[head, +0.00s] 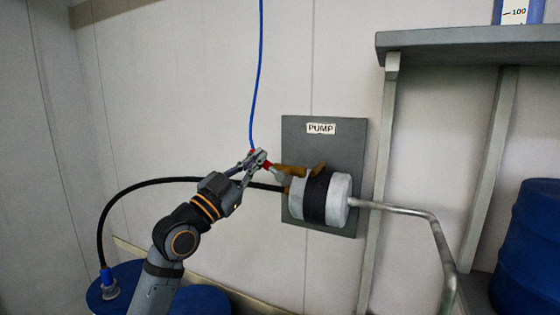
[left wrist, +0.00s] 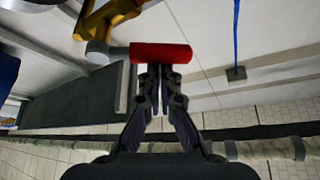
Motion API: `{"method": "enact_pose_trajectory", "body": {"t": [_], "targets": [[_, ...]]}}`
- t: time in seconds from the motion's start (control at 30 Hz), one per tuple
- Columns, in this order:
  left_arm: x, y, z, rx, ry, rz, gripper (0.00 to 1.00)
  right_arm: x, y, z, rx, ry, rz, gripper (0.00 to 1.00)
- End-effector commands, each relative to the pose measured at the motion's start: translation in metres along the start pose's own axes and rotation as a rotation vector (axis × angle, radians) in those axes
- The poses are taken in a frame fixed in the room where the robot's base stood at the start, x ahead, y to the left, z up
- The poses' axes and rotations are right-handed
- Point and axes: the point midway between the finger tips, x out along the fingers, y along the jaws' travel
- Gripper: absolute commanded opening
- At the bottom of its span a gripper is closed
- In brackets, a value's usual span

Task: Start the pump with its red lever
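The pump (head: 341,198) is a pale cylinder with a black band, mounted on a grey wall plate marked PUMP (head: 350,140). A brass-coloured arm on its left side carries the red lever (head: 267,165), which is partly hidden by my left gripper (head: 260,158). In the left wrist view the red lever (left wrist: 162,53) lies crosswise just beyond the fingertips of my left gripper (left wrist: 160,72). The fingers are together, with their tips at the lever's near side and not around it. I cannot tell whether they touch it. My right gripper is not in view.
A black hose (head: 150,184) runs from a blue drum (head: 125,275) to the pump. A blue cable (head: 257,80) hangs behind my gripper. A metal pipe (head: 420,214) leaves the pump rightward. A grey shelf (head: 470,40) and another blue drum (head: 530,245) stand at right.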

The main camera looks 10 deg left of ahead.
Motion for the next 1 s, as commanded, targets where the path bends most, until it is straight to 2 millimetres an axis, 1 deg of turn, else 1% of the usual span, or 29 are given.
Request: {"method": "enact_pose_trajectory", "body": {"t": [0.03,0.2,0.5,1.0], "targets": [[-0.001,0.001,0.004,-0.041,-0.004,-0.020,0.00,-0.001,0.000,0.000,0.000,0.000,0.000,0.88],[-0.005,0.002,0.010,-0.173,-0.005,-0.098,0.00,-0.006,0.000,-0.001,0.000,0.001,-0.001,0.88],[-0.011,0.008,0.020,-0.355,-0.004,-0.207,0.00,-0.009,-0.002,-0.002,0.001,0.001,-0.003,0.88],[-0.015,0.012,0.026,-0.356,-0.006,-0.207,0.00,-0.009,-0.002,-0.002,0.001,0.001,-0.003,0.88]]}}
